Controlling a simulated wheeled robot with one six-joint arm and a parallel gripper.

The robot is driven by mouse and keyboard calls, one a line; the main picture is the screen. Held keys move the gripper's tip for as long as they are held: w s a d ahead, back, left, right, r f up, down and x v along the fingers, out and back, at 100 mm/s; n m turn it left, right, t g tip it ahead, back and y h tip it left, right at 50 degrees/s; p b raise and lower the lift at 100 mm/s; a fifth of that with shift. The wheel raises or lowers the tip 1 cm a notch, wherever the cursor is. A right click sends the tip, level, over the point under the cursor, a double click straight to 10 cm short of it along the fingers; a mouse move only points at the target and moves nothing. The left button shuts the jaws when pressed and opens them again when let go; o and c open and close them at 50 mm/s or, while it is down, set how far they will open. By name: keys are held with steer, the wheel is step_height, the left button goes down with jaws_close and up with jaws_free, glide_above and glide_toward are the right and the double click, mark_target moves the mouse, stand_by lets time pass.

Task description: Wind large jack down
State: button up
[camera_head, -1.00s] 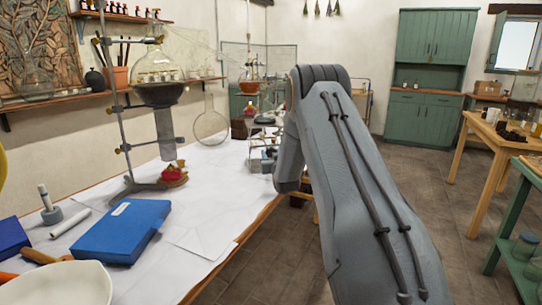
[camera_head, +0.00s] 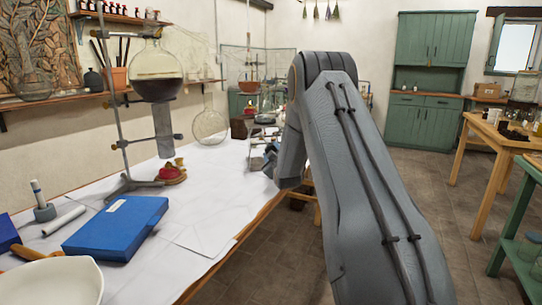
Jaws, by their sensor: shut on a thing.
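The large jack (camera_head: 257,134) seems to be the small metal frame at the table's right edge, beside my forearm. It is small in the picture and partly covered, so its height and crank are hard to make out. My gripper (camera_head: 270,158) shows only as a small dark shape left of my wrist, at the jack's near side. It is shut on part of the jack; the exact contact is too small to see. My grey arm hides what lies behind and right of it.
A metal stand (camera_head: 124,150) holds a round flask (camera_head: 157,85) of dark liquid on the left of the white-covered table (camera_head: 205,205). A blue box (camera_head: 118,228), a pale bowl (camera_head: 50,283) and an empty round flask (camera_head: 210,127) also stand there. Open floor (camera_head: 260,265) lies right of the table.

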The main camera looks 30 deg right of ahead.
steer(key=n+b, duration=0.3)
steer(key=n, duration=0.3)
steer(key=shift+f, duration=0.1)
steer(key=n+b, duration=0.2)
steer(key=n, duration=0.3)
steer(key=shift+n, duration=0.4)
steer(key=n+b, duration=0.3)
steer(key=n, duration=0.2)
steer(key=n+b, duration=0.4)
steer(key=n, duration=0.2)
steer(key=shift+n, duration=0.3)
steer(key=o, duration=1.1)
steer(key=shift+c, duration=0.2)
